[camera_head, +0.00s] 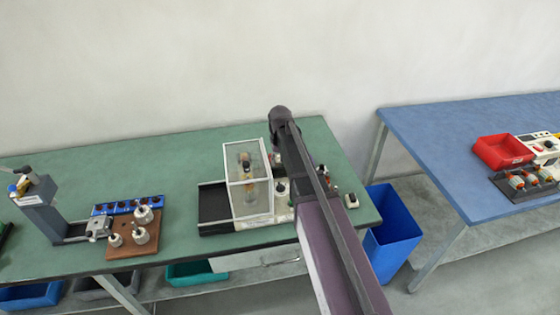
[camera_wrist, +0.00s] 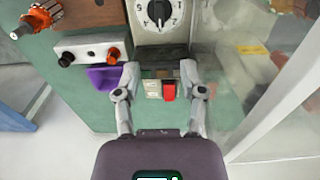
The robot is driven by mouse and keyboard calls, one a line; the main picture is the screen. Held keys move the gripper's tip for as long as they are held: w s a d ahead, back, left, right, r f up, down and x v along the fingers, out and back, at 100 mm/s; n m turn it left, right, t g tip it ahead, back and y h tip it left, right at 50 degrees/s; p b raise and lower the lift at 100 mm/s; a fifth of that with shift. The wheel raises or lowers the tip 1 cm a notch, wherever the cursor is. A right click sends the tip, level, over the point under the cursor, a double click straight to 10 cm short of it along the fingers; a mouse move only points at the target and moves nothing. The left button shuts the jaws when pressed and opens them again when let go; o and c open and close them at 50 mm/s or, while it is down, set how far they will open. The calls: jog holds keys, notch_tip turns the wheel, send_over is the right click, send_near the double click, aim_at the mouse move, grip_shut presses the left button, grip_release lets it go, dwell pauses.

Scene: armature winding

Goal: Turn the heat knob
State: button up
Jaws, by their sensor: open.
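A round black dial knob (camera_wrist: 158,12) with a white pointer mark sits on a pale panel with a printed number scale, at the top of the wrist view. The frame cuts off its upper part. My gripper (camera_wrist: 160,69) is open and empty, its two fingers spread below the dial in the picture and apart from it. A red rocker switch (camera_wrist: 169,90) shows between the fingers. In the head view my arm covers part of the bench equipment, and I cannot make out the gripper's fingers there.
A clear-walled case (camera_head: 248,180) stands beside the panel; its wall (camera_wrist: 268,105) is close on the right in the wrist view. A small white box (camera_wrist: 90,50) with an orange knob (camera_wrist: 113,55) is to the left. A wooden block (camera_head: 132,245) holds metal parts on the green bench (camera_head: 180,170).

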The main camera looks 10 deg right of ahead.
jog(key=s+r+p, duration=0.2)
jog(key=s+r, duration=0.1)
jog(key=s, duration=1.9)
jog(key=shift+r+p, duration=0.15)
jog(key=shift+p, duration=0.15)
jog(key=shift+d, duration=0.1)
